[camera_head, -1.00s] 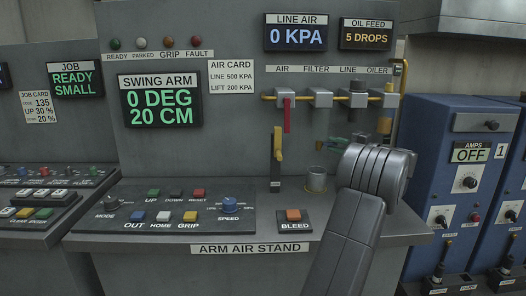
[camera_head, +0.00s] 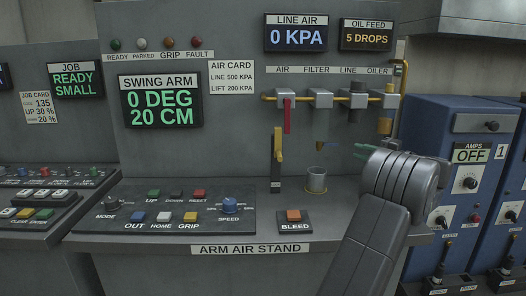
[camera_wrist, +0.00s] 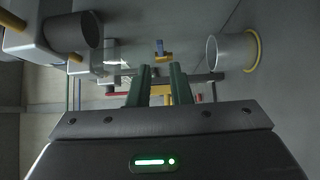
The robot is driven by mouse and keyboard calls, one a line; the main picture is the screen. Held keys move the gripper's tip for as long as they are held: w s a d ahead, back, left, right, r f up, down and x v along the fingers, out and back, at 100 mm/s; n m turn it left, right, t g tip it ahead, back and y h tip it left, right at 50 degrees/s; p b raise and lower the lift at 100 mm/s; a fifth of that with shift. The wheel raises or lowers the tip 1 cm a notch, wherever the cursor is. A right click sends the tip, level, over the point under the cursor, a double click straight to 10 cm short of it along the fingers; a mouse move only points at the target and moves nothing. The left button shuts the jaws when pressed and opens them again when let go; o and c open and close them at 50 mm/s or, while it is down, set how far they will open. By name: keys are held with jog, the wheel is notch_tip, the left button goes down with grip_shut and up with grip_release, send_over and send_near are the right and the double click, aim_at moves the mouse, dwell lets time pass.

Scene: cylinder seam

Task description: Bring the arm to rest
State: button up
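My arm rises from the bottom right in the head view, in front of the arm air stand (camera_head: 250,262). My gripper (camera_head: 366,151) shows there as green finger parts, mostly hidden behind my wrist. In the wrist view my gripper (camera_wrist: 162,88) has two green fingers apart with nothing held between them. The swing arm display (camera_head: 160,101) reads 0 DEG, 20 CM. The line air display (camera_head: 295,33) reads 0 KPA. The oil feed display (camera_head: 367,34) reads 5 DROPS.
A yellow lever (camera_head: 278,145), a red handle (camera_head: 287,115) and the BLEED button (camera_head: 293,215) are further left. Blue cabinets (camera_head: 462,130) stand close on the right. Air units (camera_head: 320,97) hang above the cup.

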aim_at(335, 145)
jog(key=v, duration=0.5)
jog(key=x, duration=1.4)
jog(key=s+a+m+t+h+b, duration=0.1)
jog(key=m+h+b, duration=0.3)
jog(key=h+b, duration=0.2)
jog(key=s+a+m+t+h+b, duration=0.1)
jog(key=s+m+t+h+b, duration=0.1)
jog(key=m+h+b, duration=0.2)
jog(key=s+a+m+t+h+b, duration=0.1)
jog(key=m+h+b, duration=0.3)
jog(key=h+b, duration=0.4)
jog(key=shift+s+a+m+t+b, duration=0.4)
jog(key=shift+t+b, duration=0.3)
jog(key=shift+b, duration=1.35)
jog(key=m+h+p, duration=0.1)
jog(key=p, duration=0.1)
jog(key=a+g+h+p, duration=0.1)
jog(key=h, duration=0.1)
jog(key=shift+r+m+p, duration=0.15)
jog(key=shift+m+p, duration=0.2)
jog(key=shift+m, duration=0.05)
jog(key=shift+h+p, duration=0.3)
jog(key=shift+a+m+g+h+p, duration=0.1)
jog(key=shift+m+g+h+p, duration=0.2)
jog(key=shift+m+p, duration=0.1)
